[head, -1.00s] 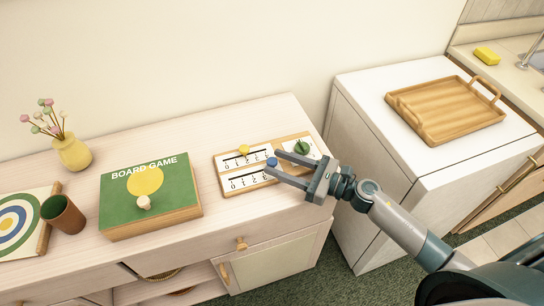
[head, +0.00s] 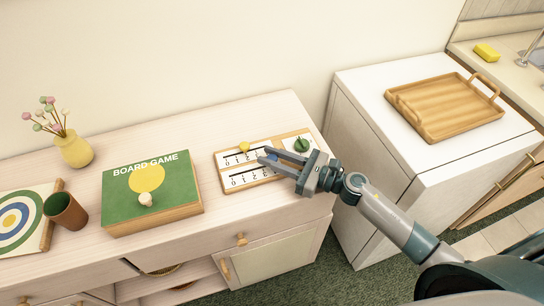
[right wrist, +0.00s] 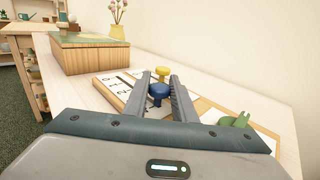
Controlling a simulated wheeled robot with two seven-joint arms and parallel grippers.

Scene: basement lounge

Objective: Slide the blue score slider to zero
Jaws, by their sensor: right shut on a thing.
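The wooden score board (head: 221,168) lies on the cabinet top, with two numbered rows. The blue score slider (head: 274,157) is on the front row, toward its right end, away from the 0 at the left. A yellow slider (head: 244,147) is on the back row. My right gripper (head: 263,155) reaches in from the right and is shut on the blue slider, partly hiding it in the head view. In the right wrist view the blue knob (right wrist: 158,91) sits between the two fingers, with the yellow knob (right wrist: 162,72) just beyond. My left gripper is not in view.
A green dial (head: 302,145) is on the board's right part, close to my right gripper. A green board game box (head: 185,190) stands left of the board, with bare wood between. A cup (head: 65,212) and vase (head: 74,152) are farther left. A tray (head: 445,105) lies at right.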

